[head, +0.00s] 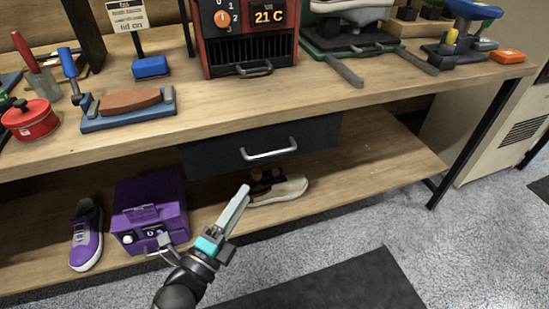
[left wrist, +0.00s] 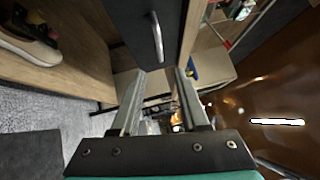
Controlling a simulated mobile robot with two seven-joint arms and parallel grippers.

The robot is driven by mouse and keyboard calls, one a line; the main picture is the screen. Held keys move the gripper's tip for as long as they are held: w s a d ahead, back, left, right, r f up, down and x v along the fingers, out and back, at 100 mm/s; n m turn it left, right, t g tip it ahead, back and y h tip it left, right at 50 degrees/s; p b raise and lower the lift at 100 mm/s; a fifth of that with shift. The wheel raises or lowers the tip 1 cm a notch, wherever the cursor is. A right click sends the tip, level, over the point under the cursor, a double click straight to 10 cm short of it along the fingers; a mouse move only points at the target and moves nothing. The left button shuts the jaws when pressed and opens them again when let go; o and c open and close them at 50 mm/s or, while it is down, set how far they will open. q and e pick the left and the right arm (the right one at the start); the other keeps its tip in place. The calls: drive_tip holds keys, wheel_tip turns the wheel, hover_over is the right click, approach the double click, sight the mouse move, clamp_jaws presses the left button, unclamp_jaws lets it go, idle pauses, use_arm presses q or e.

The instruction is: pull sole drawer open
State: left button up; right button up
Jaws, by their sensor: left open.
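The dark sole drawer (head: 320,135) hangs under the workbench top and looks shut, with a silver bar handle (head: 268,151) across its front. My left gripper (head: 243,190) is below and slightly left of the handle in the head view, pointing up towards the drawer. In the left wrist view, the drawer (left wrist: 128,22) and its handle (left wrist: 157,37) lie just beyond the tips of my left gripper (left wrist: 159,71). The two fingers are apart with nothing between them, and the handle is not gripped. My right gripper is in neither view.
The workbench top (head: 210,97) overhangs the drawer. On the lower shelf (head: 365,165) are a purple box (head: 150,200), a purple sneaker (head: 87,237) and a cream shoe (head: 285,190), close behind my left gripper. Open floor (head: 440,240) lies in front.

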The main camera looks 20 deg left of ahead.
sight(272, 154)
use_arm(q)
drive_tip(key=shift+b+x, duration=1.2)
drive_tip(key=shift+x, duration=5.95)
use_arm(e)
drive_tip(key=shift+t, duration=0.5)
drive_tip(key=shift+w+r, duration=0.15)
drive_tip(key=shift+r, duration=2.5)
use_arm(q)
drive_tip(key=shift+f, duration=0.1)
clamp_jaws()
